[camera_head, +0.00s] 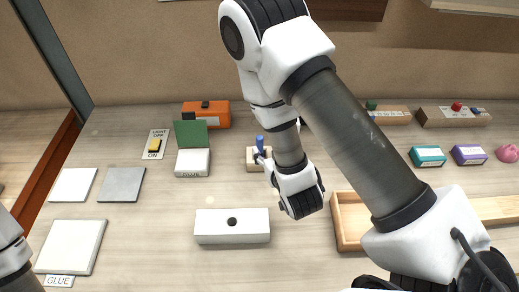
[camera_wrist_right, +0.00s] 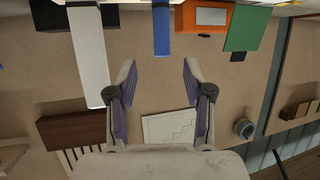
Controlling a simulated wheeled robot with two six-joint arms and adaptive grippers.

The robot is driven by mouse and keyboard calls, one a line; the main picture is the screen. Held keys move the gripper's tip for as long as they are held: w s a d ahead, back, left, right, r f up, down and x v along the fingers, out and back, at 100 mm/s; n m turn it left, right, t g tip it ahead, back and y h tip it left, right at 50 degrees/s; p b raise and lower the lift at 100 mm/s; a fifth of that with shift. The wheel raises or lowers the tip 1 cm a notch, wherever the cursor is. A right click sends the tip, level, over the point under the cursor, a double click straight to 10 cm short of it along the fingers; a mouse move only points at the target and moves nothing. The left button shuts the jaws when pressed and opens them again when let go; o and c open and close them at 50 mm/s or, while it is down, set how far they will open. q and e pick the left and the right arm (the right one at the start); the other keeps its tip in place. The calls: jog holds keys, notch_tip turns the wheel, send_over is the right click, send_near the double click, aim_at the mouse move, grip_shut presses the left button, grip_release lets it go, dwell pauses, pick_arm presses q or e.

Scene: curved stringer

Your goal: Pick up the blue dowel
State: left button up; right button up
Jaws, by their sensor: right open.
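The blue dowel (camera_head: 260,143) stands upright at a small wooden block (camera_head: 251,166) near the middle of the table. My right gripper (camera_head: 264,160) is beside it, its fingers partly hidden by my own wrist and arm. In the right wrist view, the blue dowel (camera_wrist_right: 161,32) appears beyond the open fingertips (camera_wrist_right: 160,70), lined up with the gap between them. The gap is empty, and the dowel is not gripped. Part of my left arm shows at the left edge of the head view, but its gripper does not.
An orange box (camera_head: 213,115) and a green panel (camera_head: 191,134) stand behind and left. A white block with a black knob (camera_head: 232,232) lies in front. A wooden tray (camera_head: 345,235) is to the right.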

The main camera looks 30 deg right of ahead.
aim_at(261, 146)
jog(key=x, duration=0.3)
jog(key=f+x, duration=0.1)
jog(key=x, duration=0.3)
jog(key=shift+s+a+f, duration=0.1)
jog(key=shift+a+f, duration=0.05)
jog(key=shift+w+f, duration=0.25)
jog(key=shift+w, duration=0.05)
jog(key=shift+w+f, duration=0.15)
pick_arm(q)
jog(key=shift+f, duration=0.7)
pick_arm(e)
grip_shut()
